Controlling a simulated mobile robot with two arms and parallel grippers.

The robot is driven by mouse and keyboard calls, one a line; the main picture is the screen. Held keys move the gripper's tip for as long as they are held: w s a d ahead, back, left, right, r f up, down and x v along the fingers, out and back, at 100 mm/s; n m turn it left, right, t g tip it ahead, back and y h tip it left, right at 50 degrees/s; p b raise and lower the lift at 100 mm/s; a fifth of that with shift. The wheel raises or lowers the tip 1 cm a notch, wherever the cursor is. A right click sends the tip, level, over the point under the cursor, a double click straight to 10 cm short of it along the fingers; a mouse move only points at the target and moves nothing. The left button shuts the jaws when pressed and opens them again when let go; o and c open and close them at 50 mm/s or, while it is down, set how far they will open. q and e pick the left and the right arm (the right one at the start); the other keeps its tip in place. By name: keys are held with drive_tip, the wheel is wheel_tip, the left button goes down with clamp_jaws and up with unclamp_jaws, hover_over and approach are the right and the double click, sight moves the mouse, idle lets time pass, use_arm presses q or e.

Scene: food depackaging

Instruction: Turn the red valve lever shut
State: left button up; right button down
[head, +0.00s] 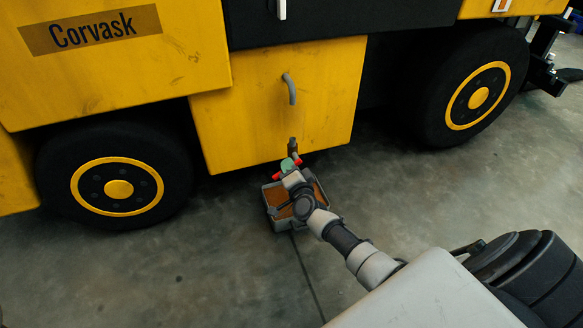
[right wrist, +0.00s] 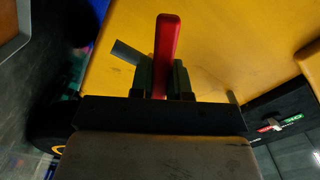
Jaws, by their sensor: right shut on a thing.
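The red valve lever (right wrist: 166,45) stands between the two fingers of my right gripper (right wrist: 164,78) in the right wrist view, its upper end sticking out past the fingertips. A short grey pipe (right wrist: 127,52) shows beside the fingers in the right wrist view. The valve body is mostly hidden by the gripper. My left gripper is not in view.
A grey tray (head: 324,196) with brown-orange contents stands on the floor under the valve, partly behind my right arm. The yellow vehicle panel (head: 245,110) with a grey handle (head: 289,89) rises behind. Large wheels (head: 118,189) flank it. Floor at left is clear.

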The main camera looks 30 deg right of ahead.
drive_tip(key=m, duration=0.3)
drive_tip(key=shift+a+r, duration=0.2)
drive_tip(key=shift+r, duration=0.15)
drive_tip(key=shift+r+m, duration=0.3)
drive_tip(key=shift+m, duration=1.1)
drive_tip(key=c, duration=1.1)
unclamp_jaws()
drive_tip(key=shift+r, duration=0.1)
drive_tip(key=shift+s, duration=0.1)
